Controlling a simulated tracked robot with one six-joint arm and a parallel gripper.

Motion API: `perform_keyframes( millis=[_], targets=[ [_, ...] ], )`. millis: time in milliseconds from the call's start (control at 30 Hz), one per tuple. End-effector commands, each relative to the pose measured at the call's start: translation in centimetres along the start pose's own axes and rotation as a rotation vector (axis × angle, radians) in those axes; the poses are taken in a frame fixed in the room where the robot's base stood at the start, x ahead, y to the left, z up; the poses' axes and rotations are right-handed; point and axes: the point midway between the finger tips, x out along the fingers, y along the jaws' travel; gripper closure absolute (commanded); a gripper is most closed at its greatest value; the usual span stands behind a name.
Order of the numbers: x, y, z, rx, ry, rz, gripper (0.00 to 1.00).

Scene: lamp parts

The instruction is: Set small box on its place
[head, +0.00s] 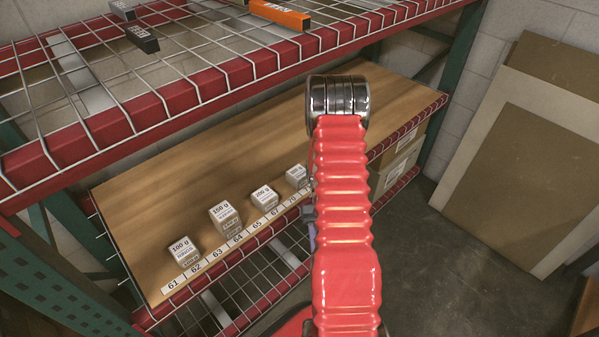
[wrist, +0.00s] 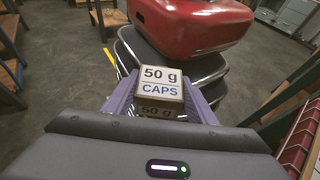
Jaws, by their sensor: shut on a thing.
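The small box (wrist: 161,86), a pale carton marked "50 g CAPS", shows in the wrist view between the purple fingers of my gripper (wrist: 160,97). My gripper is shut on it and its label is towards the camera. In the head view my red-sleeved arm covers the box and nearly all of the gripper. The wooden shelf (head: 140,209) has a front strip of numbered labels (head: 218,253) reading from 61 at left upward. On it stand several small boxes: one marked 100 g (head: 184,249), a stack (head: 225,218), another (head: 264,197) and one (head: 297,176) partly beside my arm.
A wire rack (head: 75,85) with red beams lies above the shelf, bearing an orange bar (head: 280,15) and dark bars (head: 141,38). Boards (head: 530,150) lean on the wall. The shelf's back area is clear.

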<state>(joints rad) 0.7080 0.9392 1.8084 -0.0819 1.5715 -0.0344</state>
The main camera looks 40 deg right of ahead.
Motion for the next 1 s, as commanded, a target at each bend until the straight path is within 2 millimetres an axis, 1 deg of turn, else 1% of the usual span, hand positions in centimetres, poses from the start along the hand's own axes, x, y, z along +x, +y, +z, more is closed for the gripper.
perform_keyframes(
  millis=[33, 167, 267, 467, 667, 700, 867, 1000],
  targets=[
    [-0.1, -0.8, -0.2, 0.030, 0.000, -0.074, 0.71],
    [-0.9, -3.0, -0.7, 0.108, 0.000, -0.261, 0.71],
    [-1.9, -4.6, -1.0, 0.167, 0.000, -0.404, 0.71],
    [-5.1, -7.5, -1.8, 0.283, 0.001, -0.685, 0.71],
    [-9.4, -9.6, -2.4, 0.397, 0.002, -0.961, 0.71],
    [-10.4, -9.9, -2.5, 0.421, 0.001, -1.016, 0.71],
    [-14.5, -10.7, -2.9, 0.509, 0.001, -1.231, 0.71],
    [-18.3, -10.8, -3.1, 0.585, 0.002, -1.415, 0.71]
  ],
)
